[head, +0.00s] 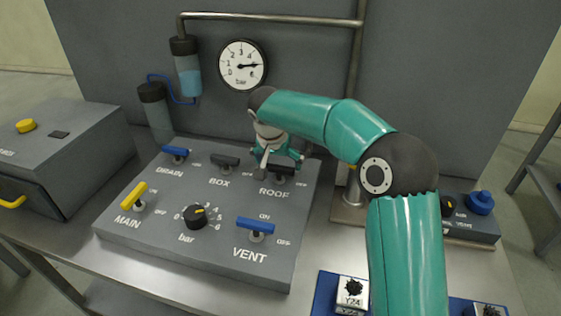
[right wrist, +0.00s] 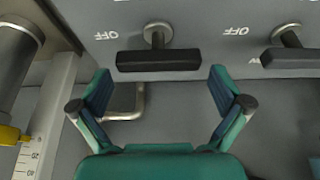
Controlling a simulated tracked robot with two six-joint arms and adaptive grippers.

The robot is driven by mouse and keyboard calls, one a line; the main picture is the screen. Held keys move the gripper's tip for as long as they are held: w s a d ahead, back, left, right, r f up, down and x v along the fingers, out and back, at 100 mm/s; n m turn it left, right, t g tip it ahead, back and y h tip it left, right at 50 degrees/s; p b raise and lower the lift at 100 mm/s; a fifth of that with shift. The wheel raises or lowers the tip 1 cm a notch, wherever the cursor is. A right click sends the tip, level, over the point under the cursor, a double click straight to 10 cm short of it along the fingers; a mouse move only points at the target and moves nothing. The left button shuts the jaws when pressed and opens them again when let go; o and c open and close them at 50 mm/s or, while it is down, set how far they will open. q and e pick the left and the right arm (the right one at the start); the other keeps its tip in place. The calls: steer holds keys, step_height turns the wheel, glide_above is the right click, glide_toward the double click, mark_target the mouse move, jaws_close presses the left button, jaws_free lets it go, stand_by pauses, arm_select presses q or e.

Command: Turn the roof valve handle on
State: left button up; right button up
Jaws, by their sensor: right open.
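The black roof valve handle (head: 284,168) is at the upper right of the sloping grey panel, above the word ROOF, partly covered by my right gripper. My right gripper (head: 278,160) is open and empty, close over it. In the right wrist view the bar-shaped handle (right wrist: 158,61) lies crosswise just ahead of my two spread fingertips (right wrist: 162,86), roughly centred between them. A gap shows between the fingers and the bar. An upside-down OFF label is left of its stem. My left gripper is not in view.
The black box handle (head: 225,160) is just left; in the right wrist view it is at the right edge (right wrist: 290,60). Blue drain (head: 176,151), yellow main (head: 132,196) and blue vent handles (head: 255,225) and a black knob (head: 195,217) share the panel (head: 140,245). A gauge (head: 243,64) is behind.

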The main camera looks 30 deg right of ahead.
steer(key=shift+w+d+f, duration=0.1)
steer(key=shift+f, duration=0.2)
